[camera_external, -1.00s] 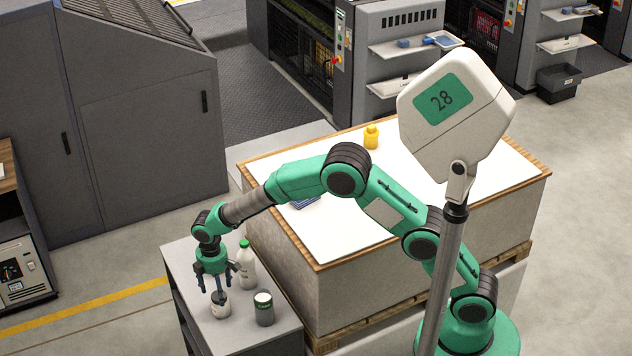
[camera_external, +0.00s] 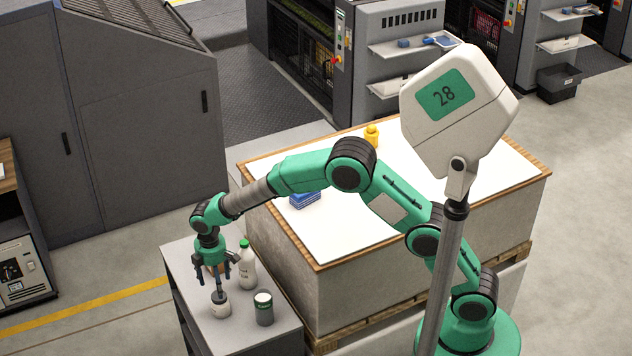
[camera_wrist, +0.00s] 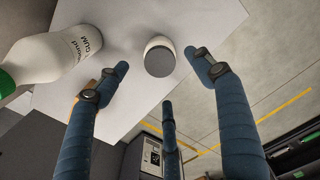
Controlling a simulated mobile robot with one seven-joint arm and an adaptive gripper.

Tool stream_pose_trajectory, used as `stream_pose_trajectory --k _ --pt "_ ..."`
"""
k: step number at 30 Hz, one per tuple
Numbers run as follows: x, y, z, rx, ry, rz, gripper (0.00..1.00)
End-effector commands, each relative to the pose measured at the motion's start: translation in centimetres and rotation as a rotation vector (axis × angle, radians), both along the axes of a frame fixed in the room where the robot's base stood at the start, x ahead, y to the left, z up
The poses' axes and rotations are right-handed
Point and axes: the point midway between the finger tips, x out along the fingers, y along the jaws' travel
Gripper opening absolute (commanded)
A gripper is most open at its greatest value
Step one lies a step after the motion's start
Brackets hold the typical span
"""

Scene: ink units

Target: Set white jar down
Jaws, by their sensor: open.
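The white jar (camera_external: 220,305), with a dark grey top, stands upright on the grey side table (camera_external: 262,337). It also shows in the wrist view (camera_wrist: 159,56), between and beyond the fingertips. My gripper (camera_external: 219,281) is open and empty, just above the jar. Its blue fingers are spread in the wrist view (camera_wrist: 160,75), and gaps show between them and the jar there.
A white bottle with a green cap (camera_external: 246,266) stands close behind the jar; a dark green can with a white lid (camera_external: 264,307) stands to its right. The large pallet stack (camera_external: 350,235) borders the table, carrying a blue item (camera_external: 305,199) and a yellow bottle (camera_external: 371,136).

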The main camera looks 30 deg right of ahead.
Motion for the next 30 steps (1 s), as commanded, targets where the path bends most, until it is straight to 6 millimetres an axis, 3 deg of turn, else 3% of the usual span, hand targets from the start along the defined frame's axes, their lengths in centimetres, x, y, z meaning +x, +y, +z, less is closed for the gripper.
stream_pose_trajectory --k 11,17,23,30 --pt "0.0 0.0 0.1 0.0 0.0 -0.001 0.67" --pt "0.5 -1.2 1.5 0.007 -0.007 -0.025 0.67" --pt "1.8 -5.0 5.6 0.028 -0.026 -0.102 0.67" --pt "2.9 -12.4 12.4 0.063 -0.062 -0.246 0.67"
